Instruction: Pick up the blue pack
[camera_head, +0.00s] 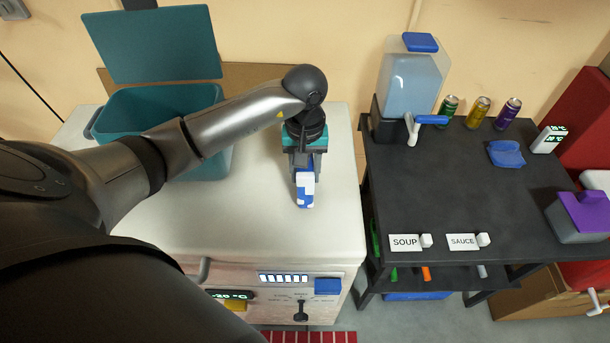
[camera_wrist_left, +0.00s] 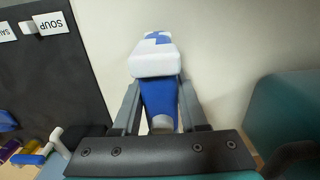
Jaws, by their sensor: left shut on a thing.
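The blue pack (camera_head: 305,190) is blue with white patches and stands out below my left gripper (camera_head: 304,172) over the white top of the appliance. The gripper is shut on it, with a finger on each side. In the left wrist view the pack (camera_wrist_left: 155,60) sticks out beyond the fingers of my left gripper (camera_wrist_left: 157,105), its white end face toward the camera. I cannot tell whether the pack touches the white top. My right gripper is not in view.
An open teal cooler (camera_head: 160,105) stands left of the gripper, behind my arm. A dark table (camera_head: 440,190) on the right holds a water dispenser (camera_head: 410,85), several cans, and SOUP (camera_head: 405,242) and SAUCE labels. The front of the white top (camera_head: 250,225) is clear.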

